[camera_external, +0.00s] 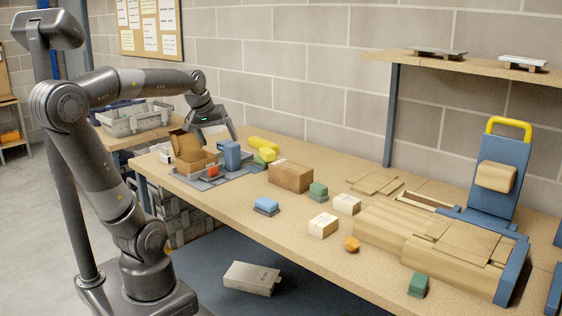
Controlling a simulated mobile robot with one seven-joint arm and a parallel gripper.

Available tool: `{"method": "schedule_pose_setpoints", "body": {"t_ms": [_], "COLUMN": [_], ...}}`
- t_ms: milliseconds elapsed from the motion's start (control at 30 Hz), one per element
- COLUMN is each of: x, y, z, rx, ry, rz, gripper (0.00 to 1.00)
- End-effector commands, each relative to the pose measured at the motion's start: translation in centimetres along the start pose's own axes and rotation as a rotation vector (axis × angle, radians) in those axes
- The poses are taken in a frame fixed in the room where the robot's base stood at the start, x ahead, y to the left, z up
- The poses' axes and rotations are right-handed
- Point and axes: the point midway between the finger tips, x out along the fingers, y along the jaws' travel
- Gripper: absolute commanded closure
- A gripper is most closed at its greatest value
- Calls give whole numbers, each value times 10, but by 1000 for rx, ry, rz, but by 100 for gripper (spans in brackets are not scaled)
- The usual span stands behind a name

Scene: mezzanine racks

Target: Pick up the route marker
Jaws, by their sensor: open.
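No object is clearly recognisable as the route marker; the coloured pieces are small and I cannot tell which one it is. My gripper (217,138) is open and points down over the left end of the bench, above or beside the grey tray (206,185). A blue block (231,155) stands in the tray just below the fingers, with a small red piece (212,171) beside it. A yellow rounded piece (263,145) and a yellow-green block (266,156) lie right of the tray. An orange piece (352,244) lies near the bench's front edge. Nothing shows between the fingers.
An open cardboard box (196,158) stands by the tray. A brown carton (290,176), small white-labelled boxes (323,225), a light-blue block (266,205) and green blocks (418,285) dot the bench. Wooden boards and a blue stand (493,180) fill the right end; a shelf (460,65) overhangs there.

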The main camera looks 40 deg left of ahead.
Motion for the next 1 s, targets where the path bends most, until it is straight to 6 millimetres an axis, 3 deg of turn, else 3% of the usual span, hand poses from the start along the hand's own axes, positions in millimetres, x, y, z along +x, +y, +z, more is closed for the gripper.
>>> {"method": "schedule_pose_setpoints", "body": {"t_ms": [33,267,467,600,767,1000], "x": [2,11,27,42,62,94], "y": [-4,-32,-78,-122,-184,-297], "z": [-23,-118,-195,-243,-289,-336], "rx": [-86,-489,-837,-1079,-1355,-1764], "ry": [-5,-10,-5,2,12,34], "rz": [-11,-40,-59,-71,-80,-87], "gripper": [11,11,11,11,11,11]}}
